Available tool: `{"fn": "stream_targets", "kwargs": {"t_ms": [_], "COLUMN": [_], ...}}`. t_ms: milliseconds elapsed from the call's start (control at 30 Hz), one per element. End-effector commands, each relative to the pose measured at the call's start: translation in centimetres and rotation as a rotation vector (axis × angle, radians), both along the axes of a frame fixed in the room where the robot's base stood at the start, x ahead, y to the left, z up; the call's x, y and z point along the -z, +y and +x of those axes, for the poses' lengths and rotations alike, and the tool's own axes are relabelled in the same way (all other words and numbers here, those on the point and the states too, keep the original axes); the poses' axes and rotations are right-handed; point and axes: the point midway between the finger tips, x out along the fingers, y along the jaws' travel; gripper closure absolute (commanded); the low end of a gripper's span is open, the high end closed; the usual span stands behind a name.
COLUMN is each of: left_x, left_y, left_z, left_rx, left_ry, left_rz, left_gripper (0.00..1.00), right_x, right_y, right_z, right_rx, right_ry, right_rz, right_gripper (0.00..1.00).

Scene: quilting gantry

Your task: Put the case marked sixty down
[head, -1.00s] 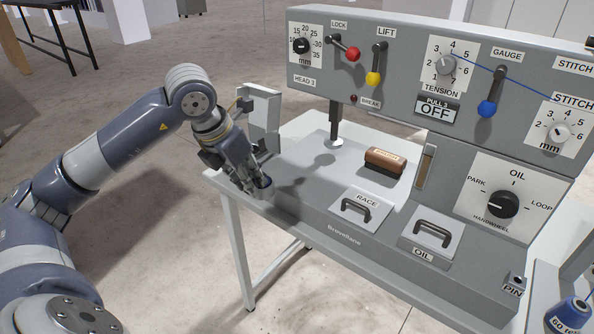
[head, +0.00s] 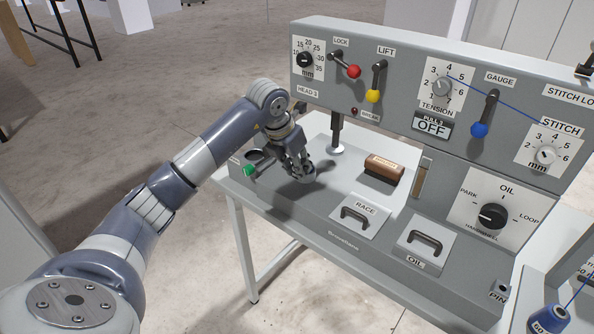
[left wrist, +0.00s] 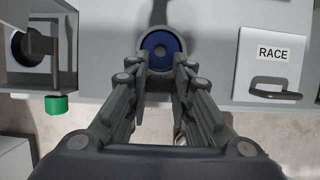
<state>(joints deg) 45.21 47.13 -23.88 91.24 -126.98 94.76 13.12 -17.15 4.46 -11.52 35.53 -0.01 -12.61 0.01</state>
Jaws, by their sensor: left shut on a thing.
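My left gripper (head: 303,176) is over the left part of the grey machine bed (head: 273,203), left of the RACE plate. In the left wrist view the left gripper (left wrist: 160,65) is shut on a round case (left wrist: 161,44) with a grey rim and a blue centre. No marking on the case can be read. In the head view the fingers largely hide it. I cannot tell whether it touches the bed or hangs just above it. My right gripper is not in view.
Left of the gripper is a green knob (head: 250,171), also in the left wrist view (left wrist: 56,104), beside a dark round part. A brown-topped brush (head: 386,165) and presser foot (head: 336,150) stand further back.

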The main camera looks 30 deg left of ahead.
Motion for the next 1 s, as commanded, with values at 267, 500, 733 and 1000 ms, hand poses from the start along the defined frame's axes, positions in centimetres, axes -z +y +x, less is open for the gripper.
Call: {"fn": "stream_targets", "kwargs": {"t_ms": [267,500,733,1000], "left_x": [2.5,2.6,2.8,2.8], "left_y": [0.0,0.0,0.0,0.0], "left_z": [-0.1,-0.1,-0.1,-0.1], "left_rx": [0.000,0.000,0.000,0.000], "left_ry": [0.001,0.000,0.001,0.001], "left_rz": [0.000,0.000,0.000,0.000], "left_gripper": [1.00,1.00,0.59,0.59], "right_x": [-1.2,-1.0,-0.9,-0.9], "right_y": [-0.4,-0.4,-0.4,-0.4], "right_z": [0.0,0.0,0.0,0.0], "right_rx": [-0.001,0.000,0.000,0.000], "right_ry": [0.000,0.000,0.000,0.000], "right_rz": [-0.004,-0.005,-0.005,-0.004], "right_gripper": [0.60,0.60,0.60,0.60]}}
